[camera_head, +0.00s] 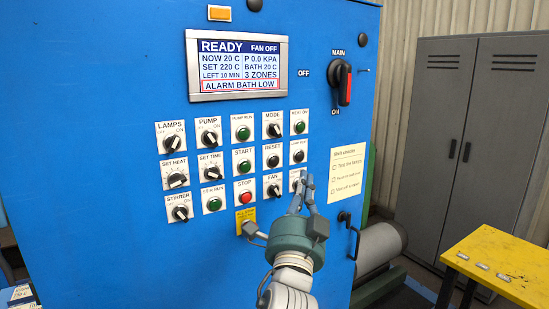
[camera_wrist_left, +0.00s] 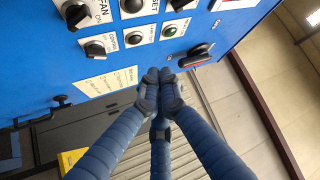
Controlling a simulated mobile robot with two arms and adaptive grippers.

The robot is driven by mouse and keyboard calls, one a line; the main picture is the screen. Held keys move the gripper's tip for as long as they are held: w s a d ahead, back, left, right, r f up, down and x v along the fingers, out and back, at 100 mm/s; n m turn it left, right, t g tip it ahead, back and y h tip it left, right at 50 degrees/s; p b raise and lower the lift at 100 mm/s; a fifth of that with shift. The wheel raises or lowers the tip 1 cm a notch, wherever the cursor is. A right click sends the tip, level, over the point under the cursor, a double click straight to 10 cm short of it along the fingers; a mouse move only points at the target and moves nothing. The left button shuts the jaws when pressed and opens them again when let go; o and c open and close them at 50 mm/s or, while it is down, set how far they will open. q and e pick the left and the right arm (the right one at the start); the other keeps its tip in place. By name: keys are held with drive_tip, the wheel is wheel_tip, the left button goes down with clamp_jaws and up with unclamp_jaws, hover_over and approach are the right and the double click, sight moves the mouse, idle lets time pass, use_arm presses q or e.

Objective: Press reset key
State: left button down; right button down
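The reset key (camera_head: 272,160) is a round black button on a white plate labelled RESET, in the blue panel's middle row. It also shows at the top edge of the left wrist view (camera_wrist_left: 132,6), partly cut off. My left gripper (camera_head: 303,190) is in front of the panel, below and right of the reset key, with its fingertips overlapping the lower right knob in the head view. In the left wrist view its fingers (camera_wrist_left: 158,77) meet at the tips, with nothing between them. No contact with the key shows. My right gripper is not in view.
Other buttons and knobs crowd around the key, including the red stop button (camera_head: 245,197) and the mode knob (camera_head: 273,131). The display (camera_head: 238,65) reads READY and ALARM BATH LOW. A red main switch (camera_head: 345,84), grey cabinet (camera_head: 440,110) and yellow table (camera_head: 510,255) are to the right.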

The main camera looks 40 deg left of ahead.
sight(274, 161)
use_arm(q)
drive_tip(key=shift+s+a+r, duration=0.1)
drive_tip(key=shift+s+r, duration=0.2)
drive_tip(key=shift+r, duration=0.2)
drive_tip(key=shift+w+a, duration=0.1)
drive_tip(key=shift+w+a+p, duration=0.1)
drive_tip(key=shift+w+a, duration=0.45)
drive_tip(key=shift+a, duration=0.8)
drive_tip(key=shift+w+a+p, duration=0.1)
drive_tip(key=shift+w+a, duration=0.45)
drive_tip(key=shift+a, duration=0.75)
drive_tip(key=shift+w+a+p, duration=0.1)
drive_tip(key=shift+w+a, duration=0.45)
drive_tip(key=shift+a, duration=0.8)
drive_tip(key=shift+w+a, duration=0.15)
drive_tip(key=shift+a, duration=0.25)
drive_tip(key=shift+w+a, duration=0.1)
drive_tip(key=shift+a, duration=0.2)
drive_tip(key=shift+s+d+p, duration=0.3)
drive_tip(key=shift+d, duration=0.4)
